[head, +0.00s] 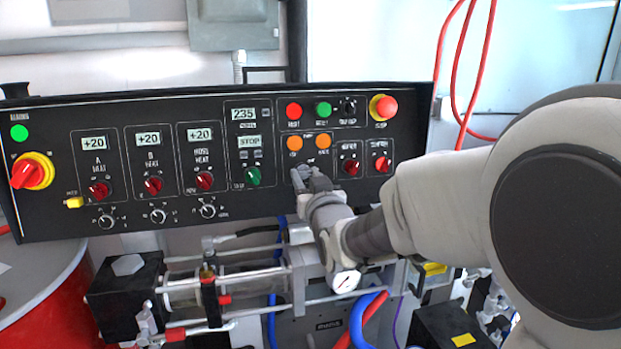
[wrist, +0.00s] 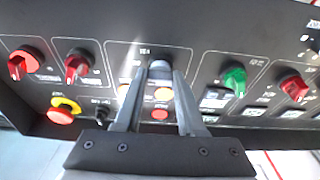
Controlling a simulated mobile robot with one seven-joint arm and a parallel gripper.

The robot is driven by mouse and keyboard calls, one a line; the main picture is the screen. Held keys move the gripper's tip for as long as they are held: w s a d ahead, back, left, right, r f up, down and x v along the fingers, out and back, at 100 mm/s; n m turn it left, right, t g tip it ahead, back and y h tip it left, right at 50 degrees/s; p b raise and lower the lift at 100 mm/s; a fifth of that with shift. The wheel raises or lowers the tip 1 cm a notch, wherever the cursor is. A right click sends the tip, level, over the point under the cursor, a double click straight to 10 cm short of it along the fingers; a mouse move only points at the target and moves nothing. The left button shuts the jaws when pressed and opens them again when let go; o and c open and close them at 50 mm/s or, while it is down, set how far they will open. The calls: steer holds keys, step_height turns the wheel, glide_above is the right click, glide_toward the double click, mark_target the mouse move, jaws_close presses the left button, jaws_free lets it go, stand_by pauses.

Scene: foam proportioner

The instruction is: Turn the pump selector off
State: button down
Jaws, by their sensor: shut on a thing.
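The pump selector (wrist: 160,68) is a grey knob on the black control panel, in the boxed section with the orange buttons (head: 309,142). In the wrist view, the two fingers of my gripper (wrist: 159,77) reach the panel on either side of this knob and are shut on it. In the head view, my gripper (head: 300,177) is at the panel just below the orange buttons and hides the knob. The knob's pointer and position marks are too small and covered to read.
The green knob (head: 253,176) is left of my gripper and red knobs (head: 351,167) are to its right. The red and yellow stop button (head: 383,107) is above right. Pump parts and hoses (head: 240,285) lie below the panel, near my arm.

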steer(key=c, duration=0.5)
jaws_free()
steer(key=shift+s, duration=0.1)
steer(key=b+v, duration=0.5)
steer(key=v, duration=1.2)
steer(key=shift+b, duration=0.35)
steer(key=shift+s+d+f, duration=0.1)
steer(key=shift+f, duration=0.05)
